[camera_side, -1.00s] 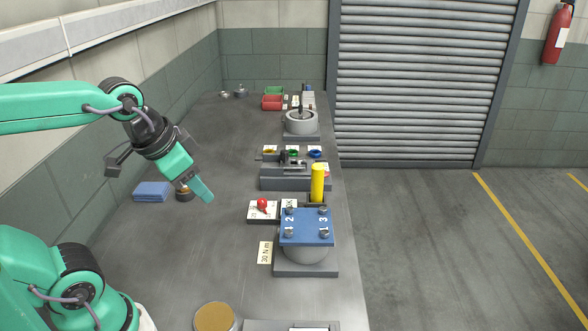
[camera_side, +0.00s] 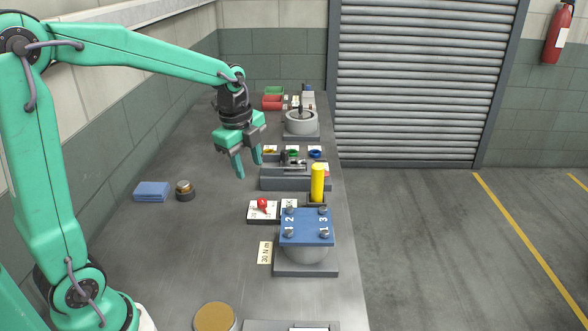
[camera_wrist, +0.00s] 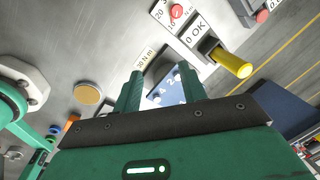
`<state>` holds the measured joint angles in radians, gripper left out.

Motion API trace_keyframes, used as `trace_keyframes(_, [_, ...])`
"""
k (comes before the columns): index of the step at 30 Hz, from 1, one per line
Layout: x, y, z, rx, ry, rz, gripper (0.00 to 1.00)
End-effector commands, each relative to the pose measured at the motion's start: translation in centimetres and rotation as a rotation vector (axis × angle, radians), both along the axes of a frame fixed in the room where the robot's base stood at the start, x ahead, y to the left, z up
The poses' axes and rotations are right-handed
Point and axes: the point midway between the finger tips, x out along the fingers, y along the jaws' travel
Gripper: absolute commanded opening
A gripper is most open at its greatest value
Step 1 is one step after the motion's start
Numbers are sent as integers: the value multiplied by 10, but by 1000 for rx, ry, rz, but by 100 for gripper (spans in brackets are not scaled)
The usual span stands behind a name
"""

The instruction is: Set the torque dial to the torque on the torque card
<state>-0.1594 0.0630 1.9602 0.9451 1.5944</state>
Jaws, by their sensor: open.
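The torque dial is a red knob (camera_side: 262,203) on a white scale plate (camera_side: 256,213) beside the blue-topped pump; it also shows in the wrist view (camera_wrist: 177,11), with numbers on its plate. The knob's exact setting is too small to read. The torque card (camera_side: 265,252) reads 30 N m and lies left of the pump (camera_side: 306,262); in the wrist view the card (camera_wrist: 145,58) is partly legible. My gripper (camera_side: 249,170) is open and empty, pointing down above the bench, higher than the dial and behind it. In the wrist view its fingers (camera_wrist: 158,85) are spread apart.
A yellow-handled tool (camera_side: 318,183) stands upright just behind the blue numbered cover (camera_side: 306,227).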

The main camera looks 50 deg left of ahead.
Motion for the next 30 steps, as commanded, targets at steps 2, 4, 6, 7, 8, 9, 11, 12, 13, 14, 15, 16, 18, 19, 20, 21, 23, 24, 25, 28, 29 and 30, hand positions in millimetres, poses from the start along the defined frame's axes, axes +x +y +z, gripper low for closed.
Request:
trace_keyframes(2, [13,8,-13,13,30,-96,42])
trace_keyframes(4, [22,14,-23,23,52,-187,42])
trace_keyframes(6, [32,20,-34,31,74,-278,42])
trace_keyframes(7, [36,23,-39,34,83,-317,42])
trace_keyframes(8, [39,26,-44,36,92,-356,42])
trace_keyframes(9, [44,29,-51,38,104,-408,42])
trace_keyframes(11, [51,35,-61,42,120,-485,42])
trace_keyframes(12, [56,38,-68,43,129,-533,42])
trace_keyframes(13, [58,40,-73,43,136,-568,42])
trace_keyframes(14, [61,43,-77,43,143,-599,42])
trace_keyframes(15, [64,46,-83,43,150,-638,42])
trace_keyframes(16, [66,47,-87,43,155,-664,42])
trace_keyframes(18, [70,51,-94,42,163,-717,42])
trace_keyframes(19, [71,52,-97,42,166,-735,42])
trace_keyframes(20, [72,53,-99,42,168,-751,42])
trace_keyframes(21, [73,54,-101,41,170,-766,42])
trace_keyframes(23, [74,55,-103,42,172,-782,42])
trace_keyframes(24, [74,55,-103,42,173,-787,42])
trace_keyframes(25, [74,55,-104,41,173,-789,42])
trace_keyframes(28, [74,55,-103,41,173,-790,42])
trace_keyframes(29, [74,55,-103,41,173,-790,42])
trace_keyframes(30, [74,55,-103,41,173,-790,42])
